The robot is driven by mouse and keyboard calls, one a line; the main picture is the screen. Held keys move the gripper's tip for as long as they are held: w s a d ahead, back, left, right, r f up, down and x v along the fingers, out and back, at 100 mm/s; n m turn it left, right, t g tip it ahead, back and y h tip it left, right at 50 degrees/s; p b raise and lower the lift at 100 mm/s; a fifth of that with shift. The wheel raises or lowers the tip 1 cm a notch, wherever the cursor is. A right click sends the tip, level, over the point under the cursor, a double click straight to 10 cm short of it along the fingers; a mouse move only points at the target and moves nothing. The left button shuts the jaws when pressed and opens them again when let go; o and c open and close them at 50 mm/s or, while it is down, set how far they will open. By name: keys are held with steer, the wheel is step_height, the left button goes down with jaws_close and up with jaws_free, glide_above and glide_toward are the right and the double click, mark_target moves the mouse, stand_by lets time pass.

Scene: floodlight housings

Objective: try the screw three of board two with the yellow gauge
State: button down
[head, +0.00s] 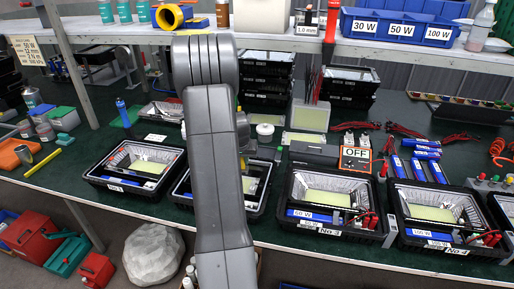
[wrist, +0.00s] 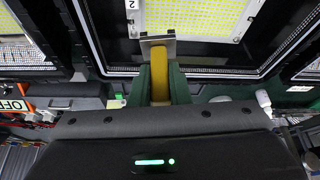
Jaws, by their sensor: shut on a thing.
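My gripper (wrist: 160,88) is shut on the yellow gauge (wrist: 159,70) in the wrist view, its green fingers on either side. A grey metal piece (wrist: 157,38) shows at the gauge's far end. Beyond it is board two (wrist: 200,16), a yellow LED panel with a label 2 (wrist: 131,4), inside a black housing. The gauge's end overlaps the panel's near edge in this view; I cannot tell whether it touches. Screw three cannot be made out. In the head view my arm hides the gripper and much of board two's housing (head: 257,187).
Housing No 1 (head: 133,167) stands to the left; housing No 3 (head: 328,200) and housing No 4 (head: 438,218) stand to the right. An orange meter reading OFF (head: 355,158) lies behind No 3. Blue bins (head: 400,27) sit on the shelf above.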

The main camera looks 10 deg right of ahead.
steer(key=m, duration=0.2)
glide_above(257, 179)
steer(key=shift+r+h+p, duration=0.3)
steer(key=shift+h+p, duration=0.05)
steer(key=shift+h, duration=0.05)
steer(key=shift+f+b, duration=0.1)
steer(key=shift+b, duration=0.25)
step_height(257, 179, down, 9)
steer(key=b, duration=0.7)
steer(key=shift+s, duration=0.1)
steer(key=shift+f+b, duration=0.45)
steer(key=shift+b, duration=1.15)
stand_by(3.1)
step_height(257, 179, up, 9)
steer(key=p, duration=0.5)
